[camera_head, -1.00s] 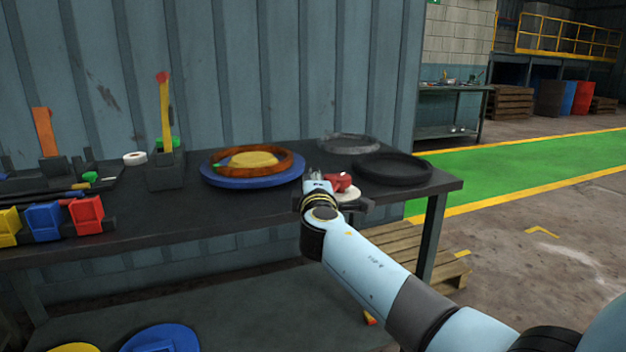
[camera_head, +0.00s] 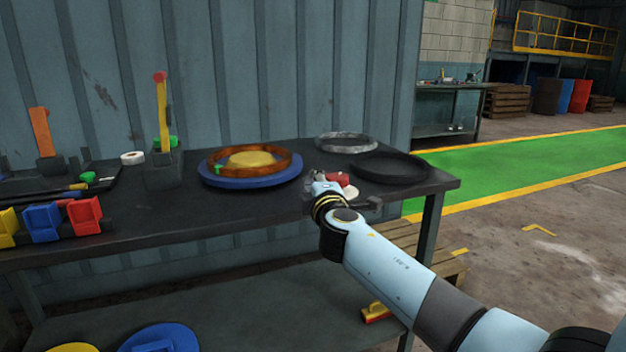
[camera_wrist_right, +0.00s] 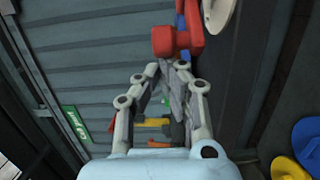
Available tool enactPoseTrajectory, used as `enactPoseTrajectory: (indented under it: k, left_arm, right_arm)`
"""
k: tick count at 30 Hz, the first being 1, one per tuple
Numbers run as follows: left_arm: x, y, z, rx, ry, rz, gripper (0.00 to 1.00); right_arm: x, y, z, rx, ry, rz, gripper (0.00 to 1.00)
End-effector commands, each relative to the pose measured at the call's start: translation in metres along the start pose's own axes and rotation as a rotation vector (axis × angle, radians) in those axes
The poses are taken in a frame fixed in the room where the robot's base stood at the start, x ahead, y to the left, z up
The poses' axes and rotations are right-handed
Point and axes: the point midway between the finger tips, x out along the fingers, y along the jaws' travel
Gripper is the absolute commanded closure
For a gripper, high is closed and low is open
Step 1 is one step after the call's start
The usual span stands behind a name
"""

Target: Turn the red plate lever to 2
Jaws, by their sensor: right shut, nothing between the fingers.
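A red lever-like part (camera_head: 340,179) sits by a small white disc (camera_head: 350,193) at the right front of the dark bench. In the right wrist view the red part (camera_wrist_right: 165,41) shows a thick block end just beyond the fingertips, beside the white disc (camera_wrist_right: 217,12). My right gripper (camera_head: 318,178) is at the bench's front edge, immediately left of the red part. In the right wrist view its fingers (camera_wrist_right: 166,68) are together and empty. I cannot tell whether they touch the red part. No number mark is readable. My left gripper is not in view.
A blue disc with a brown ring (camera_head: 250,167), a grey ring (camera_head: 346,142) and a black ring (camera_head: 390,167) lie behind on the bench (camera_head: 250,212). A yellow lever with a red knob (camera_head: 162,110) stands left. Yellow, blue and red holders (camera_head: 85,215) line the front left.

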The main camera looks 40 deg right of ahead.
Motion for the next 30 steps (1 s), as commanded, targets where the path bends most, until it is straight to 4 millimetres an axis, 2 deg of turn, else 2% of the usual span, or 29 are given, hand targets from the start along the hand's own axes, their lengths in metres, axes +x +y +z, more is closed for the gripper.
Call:
enactPoseTrajectory:
  k: [11,21,30]
  left_arm:
    - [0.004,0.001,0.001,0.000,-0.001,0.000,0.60]
    - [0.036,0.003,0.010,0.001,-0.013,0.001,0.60]
    - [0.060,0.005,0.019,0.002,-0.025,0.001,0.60]
  right_arm:
    - [-0.016,-0.001,0.023,-0.004,0.256,-0.013,1.00]
    - [-0.026,-0.003,0.046,0.002,0.514,-0.027,1.00]
    - [-0.029,0.000,0.056,0.008,0.641,-0.032,1.00]
